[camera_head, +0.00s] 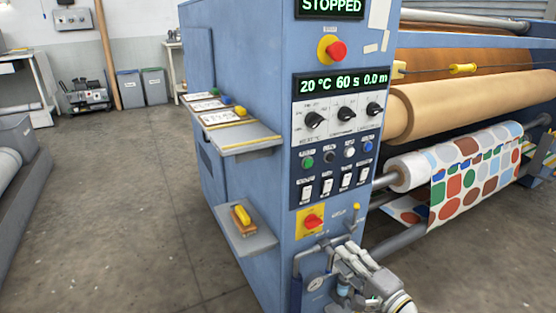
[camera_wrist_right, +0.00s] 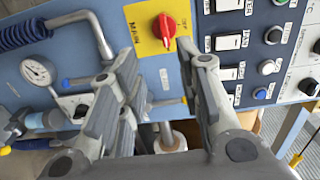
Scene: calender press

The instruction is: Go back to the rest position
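My right gripper (camera_head: 350,256) is at the bottom of the head view, in front of the lower part of the blue press cabinet (camera_head: 245,95). In the right wrist view the two fingers of the right gripper (camera_wrist_right: 168,62) are apart with nothing between them. A red rotary main switch (camera_head: 312,222) on a yellow plate is just above the gripper in the head view. The same switch (camera_wrist_right: 164,29) shows beyond the gap between the fingers in the wrist view, apart from them. My left gripper is not in view.
A pressure gauge (camera_wrist_right: 37,70) and a bent pipe (camera_wrist_right: 93,25) are close left of the gripper in the wrist view. Rocker switches (camera_head: 327,185) and knobs sit above. A small shelf (camera_head: 247,240) and large rollers (camera_head: 450,100) flank the panel. The floor at left (camera_head: 110,190) is clear.

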